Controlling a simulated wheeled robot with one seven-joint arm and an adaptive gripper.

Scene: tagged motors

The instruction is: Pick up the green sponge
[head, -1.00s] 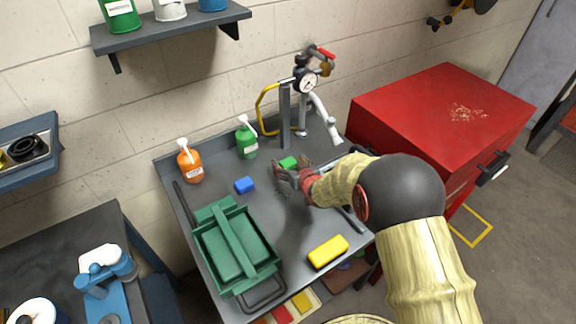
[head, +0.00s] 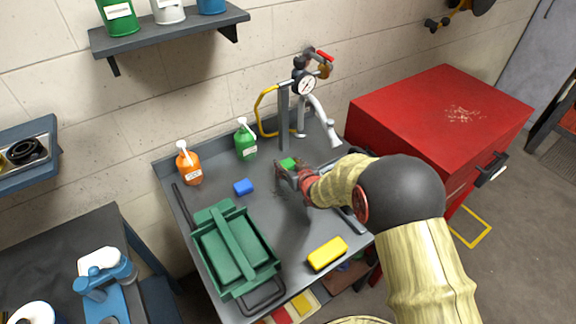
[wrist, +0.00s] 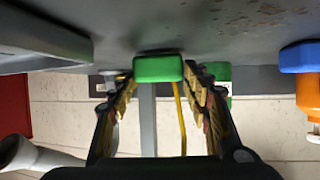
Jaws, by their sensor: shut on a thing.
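The green sponge (head: 288,163) is on the back part of the grey work table, partly hidden by my gripper in the head view. In the wrist view the green sponge (wrist: 158,69) sits between the two fingertips. My gripper (head: 290,174) is shut on it, with a finger at each side; the fingers also show in the wrist view (wrist: 158,78). I cannot tell whether the sponge is clear of the table top.
A blue sponge (head: 243,187) lies left of my gripper, and a yellow sponge (head: 327,253) lies nearer the front. A green bottle (head: 246,140), an orange bottle (head: 189,164) and a gauge stand (head: 284,118) are behind. A green toolbox (head: 232,250) fills the front left.

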